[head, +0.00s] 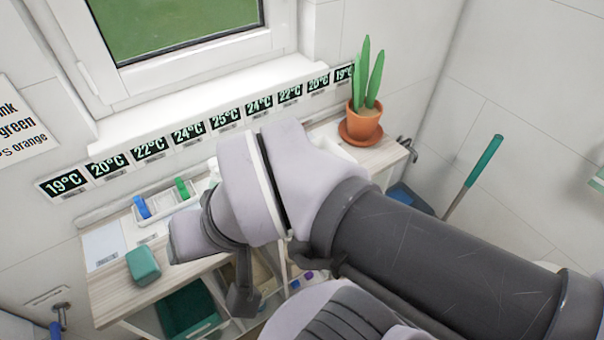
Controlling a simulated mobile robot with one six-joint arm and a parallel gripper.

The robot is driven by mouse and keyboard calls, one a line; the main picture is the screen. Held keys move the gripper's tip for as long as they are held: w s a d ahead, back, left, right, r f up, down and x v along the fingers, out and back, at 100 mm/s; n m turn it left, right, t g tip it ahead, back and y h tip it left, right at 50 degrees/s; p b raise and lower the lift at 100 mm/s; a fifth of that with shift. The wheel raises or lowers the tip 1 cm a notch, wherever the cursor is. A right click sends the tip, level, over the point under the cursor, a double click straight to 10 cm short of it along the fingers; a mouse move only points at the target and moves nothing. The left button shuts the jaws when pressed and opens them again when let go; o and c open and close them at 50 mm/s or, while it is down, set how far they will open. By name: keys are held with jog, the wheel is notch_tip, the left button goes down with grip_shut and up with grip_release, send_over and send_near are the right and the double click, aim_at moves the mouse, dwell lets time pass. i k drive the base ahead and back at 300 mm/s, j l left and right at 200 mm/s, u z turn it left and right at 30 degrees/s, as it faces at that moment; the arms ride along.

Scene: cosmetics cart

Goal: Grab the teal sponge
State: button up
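The teal sponge (143,264) is a rounded block lying on the front left part of the pale wooden cart top (108,292), close to its front edge. It is in plain sight with nothing on it. My arm reaches in from the lower right across the middle of the head view. Its wrist end is to the right of the sponge, with a gap in the picture between them. My gripper's fingertips cannot be made out, so I cannot tell whether they are open or shut. Nothing is seen held.
A white tray (152,218) with a blue and a green item stands behind the sponge. A potted plant (364,120) stands at the cart's right end. A dark green bin (188,311) is below the top. My arm hides the cart's middle.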

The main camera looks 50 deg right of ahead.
aim_at(145, 268)
jog(key=i+j+z, duration=0.15)
jog(key=j+z, duration=0.15)
jog(key=z, duration=0.15)
jog(key=i+j+z, duration=0.1)
jog(key=j+z, duration=0.35)
jog(key=l, duration=0.15)
